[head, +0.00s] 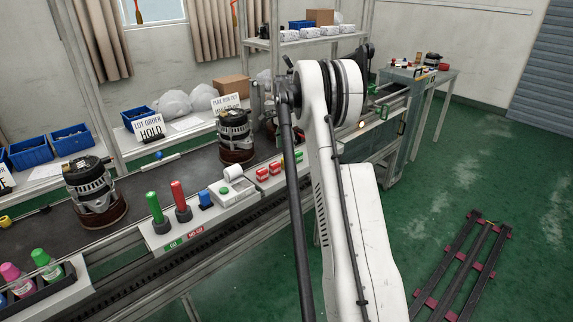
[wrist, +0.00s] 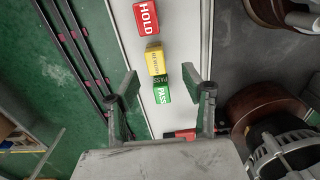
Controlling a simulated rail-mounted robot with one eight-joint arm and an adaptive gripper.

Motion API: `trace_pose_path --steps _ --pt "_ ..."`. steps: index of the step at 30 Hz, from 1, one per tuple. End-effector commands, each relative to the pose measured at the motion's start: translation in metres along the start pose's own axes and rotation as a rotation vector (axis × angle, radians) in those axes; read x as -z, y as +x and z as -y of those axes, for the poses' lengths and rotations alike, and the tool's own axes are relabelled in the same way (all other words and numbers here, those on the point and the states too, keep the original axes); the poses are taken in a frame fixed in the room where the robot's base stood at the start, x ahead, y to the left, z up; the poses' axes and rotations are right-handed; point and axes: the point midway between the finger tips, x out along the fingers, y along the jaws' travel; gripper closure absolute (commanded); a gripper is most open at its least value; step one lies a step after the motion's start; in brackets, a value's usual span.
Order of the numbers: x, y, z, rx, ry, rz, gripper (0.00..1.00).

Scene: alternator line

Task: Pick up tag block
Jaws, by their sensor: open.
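A red piece (wrist: 181,134) shows lower down between the fingers. In the head view, my arm hides the gripper.
Alternators on round brown bases stand on the conveyor (head: 128,188); one alternator (wrist: 285,150) is close to the right finger.

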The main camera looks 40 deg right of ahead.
Motion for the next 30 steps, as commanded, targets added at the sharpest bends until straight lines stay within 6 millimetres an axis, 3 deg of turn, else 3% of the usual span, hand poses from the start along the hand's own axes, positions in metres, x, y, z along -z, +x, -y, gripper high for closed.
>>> trace_pose_path --steps 3,13,22,30 --pt "0.000 0.015 0.000 0.000 0.000 0.000 0.56" --pt "0.000 0.034 -0.002 0.000 0.000 0.000 0.56" --pt "0.001 0.072 -0.007 0.000 -0.001 0.000 0.56" --pt "0.000 0.075 -0.007 0.000 -0.001 0.000 0.58"
